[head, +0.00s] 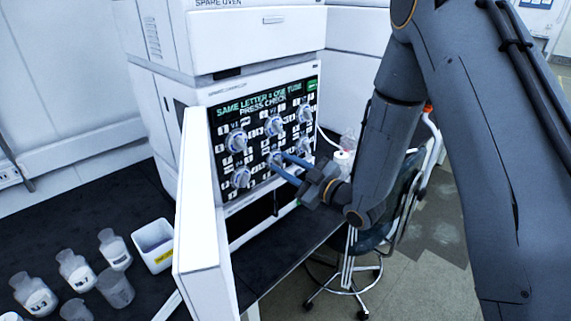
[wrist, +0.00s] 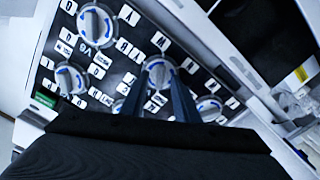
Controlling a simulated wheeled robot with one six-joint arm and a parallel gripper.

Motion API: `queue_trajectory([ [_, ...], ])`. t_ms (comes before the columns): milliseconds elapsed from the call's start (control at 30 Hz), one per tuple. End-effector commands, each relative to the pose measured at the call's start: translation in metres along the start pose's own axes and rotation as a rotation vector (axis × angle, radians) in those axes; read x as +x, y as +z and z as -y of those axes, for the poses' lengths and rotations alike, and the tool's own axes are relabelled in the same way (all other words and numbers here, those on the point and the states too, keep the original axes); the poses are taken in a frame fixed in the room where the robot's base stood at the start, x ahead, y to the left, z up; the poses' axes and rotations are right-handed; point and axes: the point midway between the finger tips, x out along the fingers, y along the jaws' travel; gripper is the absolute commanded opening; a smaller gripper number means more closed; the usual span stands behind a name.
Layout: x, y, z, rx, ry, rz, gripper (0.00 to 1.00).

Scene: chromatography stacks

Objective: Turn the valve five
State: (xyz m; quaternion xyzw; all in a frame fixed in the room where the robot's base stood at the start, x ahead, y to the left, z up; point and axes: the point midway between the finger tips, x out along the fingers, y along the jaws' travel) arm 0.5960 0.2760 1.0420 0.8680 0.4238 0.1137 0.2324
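The valve panel (head: 257,143) of the instrument carries two rows of round grey knobs with white letter tiles. The bottom middle knob, by position valve five (wrist: 158,70), has a blue ring; its own label is not readable. A label reading V6 is beside the neighbouring knob (wrist: 97,22) in the wrist view. My gripper (head: 279,162) is at the bottom middle knob, its two blue-grey fingers apart, one on either side of it. I cannot tell whether the fingers touch the knob.
An open white door (head: 197,215) stands left of the panel. Bottles (head: 75,270) and a white tub (head: 154,244) are on the dark bench. A stool (head: 345,270) is at right.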

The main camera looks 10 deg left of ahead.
Motion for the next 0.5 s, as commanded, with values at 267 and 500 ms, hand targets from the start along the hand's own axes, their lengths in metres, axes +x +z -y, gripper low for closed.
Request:
queue_trajectory([
  [267,-0.0001,0.0003,0.0001,0.0,0.0,0.0,0.08],
  [500,-0.0003,0.0003,0.0001,0.002,0.0,0.0,0.0],
])
